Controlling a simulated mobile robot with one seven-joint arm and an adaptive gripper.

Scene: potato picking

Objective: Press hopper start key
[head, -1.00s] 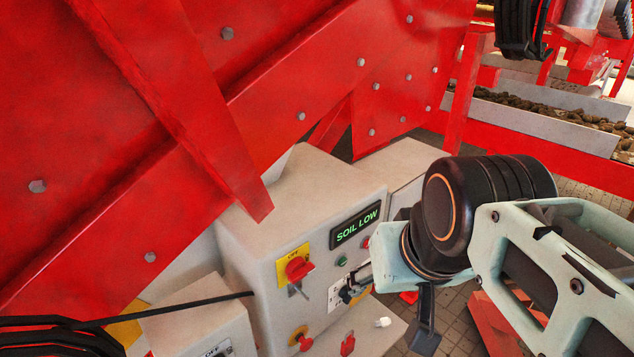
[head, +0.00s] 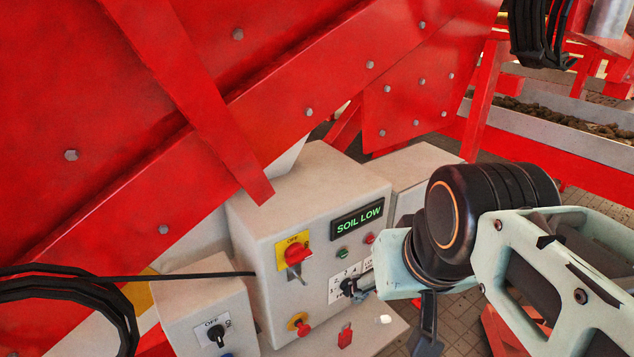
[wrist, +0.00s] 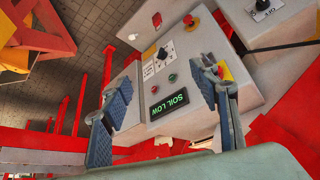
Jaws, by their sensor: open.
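The grey control box (head: 265,225) stands below the red machine. Its front carries a lit "SOIL LOW" display (head: 357,219), a small green button (head: 343,253) and a red button (head: 369,239). No legend on the buttons is readable. In the wrist view the green button (wrist: 172,78) and red button (wrist: 155,90) lie between my fingers, beside the display (wrist: 170,103). My gripper (wrist: 165,76) is open and empty, facing the panel, its two fingers spread to either side. In the head view its tip is near the black selector knob (head: 347,287); contact cannot be told.
A red rotary OFF switch on a yellow plate (head: 296,252) and a red knob on yellow (head: 301,325) are on the same box. A smaller box with a black knob (head: 216,334) stands left. A black cable (head: 180,276) runs to the control box. Red beams overhang.

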